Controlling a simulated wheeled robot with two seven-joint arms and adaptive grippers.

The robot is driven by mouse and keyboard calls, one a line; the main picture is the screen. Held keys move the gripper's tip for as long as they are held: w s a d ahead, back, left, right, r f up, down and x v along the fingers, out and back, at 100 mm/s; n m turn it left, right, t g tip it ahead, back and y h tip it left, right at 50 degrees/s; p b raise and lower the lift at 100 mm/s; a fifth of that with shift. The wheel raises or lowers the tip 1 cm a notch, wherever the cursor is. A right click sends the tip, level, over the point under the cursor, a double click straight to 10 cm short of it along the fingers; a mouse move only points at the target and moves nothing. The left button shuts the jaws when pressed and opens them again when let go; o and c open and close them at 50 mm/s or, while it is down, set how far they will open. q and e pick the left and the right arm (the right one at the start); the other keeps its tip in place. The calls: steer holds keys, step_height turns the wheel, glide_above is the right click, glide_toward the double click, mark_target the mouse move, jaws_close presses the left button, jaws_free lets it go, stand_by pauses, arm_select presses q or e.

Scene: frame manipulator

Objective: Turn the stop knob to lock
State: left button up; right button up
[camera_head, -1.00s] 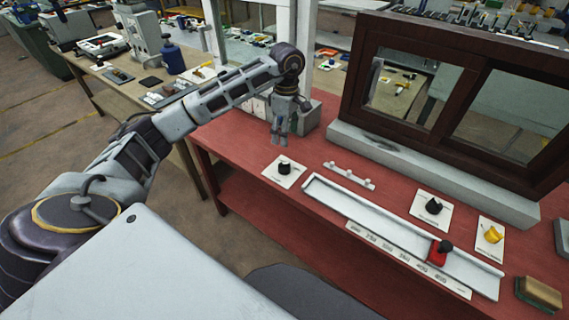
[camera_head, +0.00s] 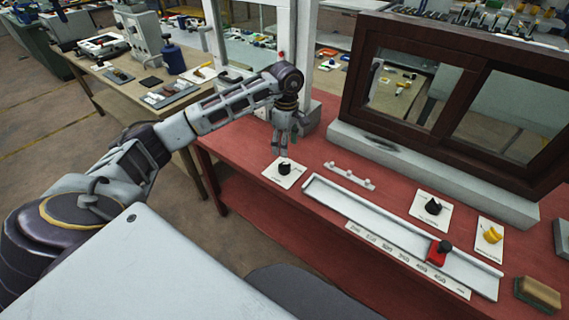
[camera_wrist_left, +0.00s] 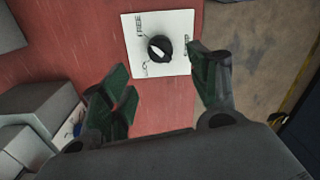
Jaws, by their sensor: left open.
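A black knob (camera_head: 284,169) sits on a small white plate (camera_head: 272,174) at the left of the red table. In the left wrist view the knob (camera_wrist_left: 159,48) has a white pointer mark, and its plate (camera_wrist_left: 180,20) shows "FREE" at one side; its other lettering is too small to read surely. My left gripper (camera_head: 281,152) points down just above and behind this knob. In the left wrist view its green-padded fingers (camera_wrist_left: 160,80) are wide apart and empty, with the knob ahead of the gap, apart from both fingers. My right gripper is not in view.
Another black knob (camera_head: 433,206) and a yellow knob (camera_head: 492,235) sit on plates to the right. A white rail (camera_head: 390,232) with a red slider (camera_head: 438,253) crosses the table. A brown frame (camera_head: 440,85) stands behind, and grey blocks (camera_wrist_left: 40,105) stand near the gripper.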

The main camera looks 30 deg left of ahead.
mark_target(285, 164)
arm_select(q)
step_height(285, 164, down, 3)
steer(key=shift+s+f, duration=0.1)
steer(key=shift+f, duration=0.05)
step_height(285, 164, down, 4)
steer(key=shift+f+p, duration=0.1)
steer(key=shift+p, duration=0.2)
steer(key=shift+s+f, duration=0.1)
steer(key=shift+f, duration=0.85)
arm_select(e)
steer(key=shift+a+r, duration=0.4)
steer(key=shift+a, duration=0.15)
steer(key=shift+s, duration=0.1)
arm_select(q)
steer(key=c, duration=1)
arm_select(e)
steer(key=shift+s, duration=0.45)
